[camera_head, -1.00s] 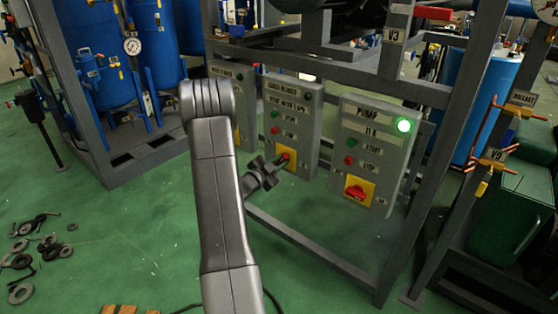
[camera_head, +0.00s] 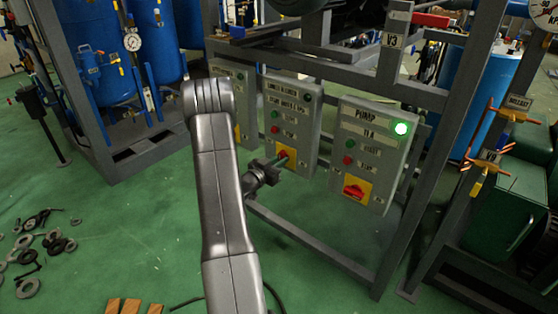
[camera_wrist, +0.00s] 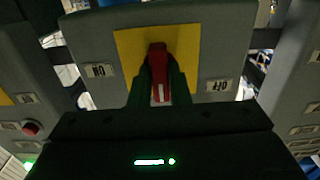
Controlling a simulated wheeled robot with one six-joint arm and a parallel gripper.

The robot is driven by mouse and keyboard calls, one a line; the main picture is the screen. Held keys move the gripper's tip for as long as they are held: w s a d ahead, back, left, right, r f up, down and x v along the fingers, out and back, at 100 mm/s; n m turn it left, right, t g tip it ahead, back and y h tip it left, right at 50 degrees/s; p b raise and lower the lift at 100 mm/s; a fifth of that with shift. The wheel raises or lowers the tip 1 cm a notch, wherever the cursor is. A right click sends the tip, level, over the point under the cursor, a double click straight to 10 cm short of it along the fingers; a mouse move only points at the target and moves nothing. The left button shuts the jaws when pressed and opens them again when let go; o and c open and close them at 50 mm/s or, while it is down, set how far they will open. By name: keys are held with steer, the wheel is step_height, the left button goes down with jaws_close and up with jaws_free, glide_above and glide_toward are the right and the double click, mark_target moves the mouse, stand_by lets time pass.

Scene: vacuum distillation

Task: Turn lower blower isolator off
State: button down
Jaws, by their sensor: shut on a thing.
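The lower blower isolator is a red handle (camera_wrist: 158,62) on a yellow plate (camera_wrist: 188,50), on the middle grey control box. In the head view the yellow plate (camera_head: 278,171) shows low on that box (camera_head: 306,125), partly behind my gripper. My gripper (camera_wrist: 159,84) is shut on the red handle, one dark finger on each side. The handle stands upright in the wrist view, between an upside-down ON label (camera_wrist: 99,70) at left and OFF label (camera_wrist: 218,85) at right. In the head view my gripper (camera_head: 279,160) reaches the box from the left.
A pump box (camera_head: 377,150) with a lit green lamp and its own red isolator stands to the right. Another grey box (camera_head: 243,100) stands to the left, partly behind my arm. Grey frame posts and rails surround them.

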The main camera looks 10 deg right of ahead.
stand_by(0.4)
steer(key=c, duration=1.4)
jaws_free()
steer(key=shift+o, duration=0.2)
steer(key=shift+a, duration=0.1)
steer(key=p+v, duration=0.1)
steer(key=v, duration=1.2)
steer(key=shift+s+a+p, duration=0.25)
steer(key=shift+p, duration=0.1)
steer(key=shift+d, duration=0.1)
steer(key=b+x, duration=0.1)
steer(key=x, duration=1.2)
steer(key=shift+w+d+b, duration=0.25)
steer(key=shift+w+b, duration=0.05)
steer(key=shift+b, duration=0.1)
steer(key=shift+s+a, duration=0.1)
steer(key=shift+a, duration=0.05)
